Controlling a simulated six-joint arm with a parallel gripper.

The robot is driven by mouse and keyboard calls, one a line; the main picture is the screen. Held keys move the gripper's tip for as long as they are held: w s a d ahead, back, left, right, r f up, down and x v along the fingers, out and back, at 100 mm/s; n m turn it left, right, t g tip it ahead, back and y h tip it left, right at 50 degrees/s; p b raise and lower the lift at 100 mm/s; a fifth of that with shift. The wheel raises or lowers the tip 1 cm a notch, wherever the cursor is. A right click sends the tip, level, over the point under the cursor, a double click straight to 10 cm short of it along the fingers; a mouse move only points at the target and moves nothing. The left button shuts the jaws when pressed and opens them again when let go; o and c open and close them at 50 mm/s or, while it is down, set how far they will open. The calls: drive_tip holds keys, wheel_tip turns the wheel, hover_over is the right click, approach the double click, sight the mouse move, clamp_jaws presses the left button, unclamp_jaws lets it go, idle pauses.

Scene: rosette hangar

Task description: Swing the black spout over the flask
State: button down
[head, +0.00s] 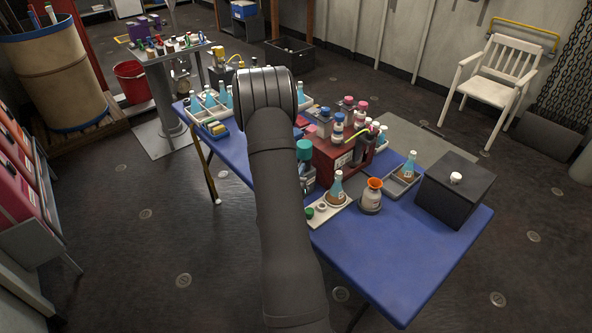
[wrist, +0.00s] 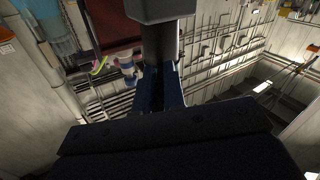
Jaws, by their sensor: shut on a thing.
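My gripper (wrist: 160,88) reaches forward in the wrist view. Its two blue fingers are shut on a dark post, which appears to be the black spout (wrist: 160,42), with a wider block at its far end. In the head view my arm hides most of the gripper and the spout, beside the red box (head: 338,158). A flask with blue liquid (head: 337,188) stands upright on a white tray in front of the red box. Another similar flask (head: 410,165) stands in a grey tray to the right. I cannot tell which flask lies nearest the spout.
A bottle with an orange funnel (head: 371,197) stands right of the white tray (head: 328,212). A black box (head: 462,196) with a white knob fills the table's right end. Several capped bottles crowd the red box. The blue table's (head: 400,270) front right is clear.

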sight(308, 161)
drive_tip(key=d+n+y, duration=0.1)
drive_tip(key=y, duration=0.1)
drive_tip(key=d+n+y, duration=0.1)
drive_tip(key=n+y, duration=0.1)
drive_tip(key=d+n+y, duration=0.1)
drive_tip(key=y, duration=0.1)
drive_tip(key=shift+s+t+y, duration=0.1)
drive_tip(key=shift+t+y, duration=0.2)
drive_tip(key=shift+y, duration=0.1)
drive_tip(key=n+y, duration=0.1)
drive_tip(key=d+n+y, duration=0.1)
drive_tip(key=y, duration=0.1)
drive_tip(key=n+g+y, duration=0.1)
drive_tip(key=shift+w+d, duration=0.2)
drive_tip(key=shift+w, duration=0.05)
drive_tip(key=shift+w+d+n+g+y, duration=0.2)
drive_tip(key=shift+n+g+y, duration=0.35)
drive_tip(key=shift+y, duration=0.4)
drive_tip(key=shift+w+d+n+g+y, duration=0.1)
drive_tip(key=shift+d+n+g+y, duration=0.2)
drive_tip(key=shift+n+y, duration=0.55)
drive_tip(key=c, duration=1.5)
unclamp_jaws()
drive_tip(key=shift+c, duration=0.2)
drive_tip(key=v, duration=1.7)
drive_tip(key=shift+d, duration=0.3)
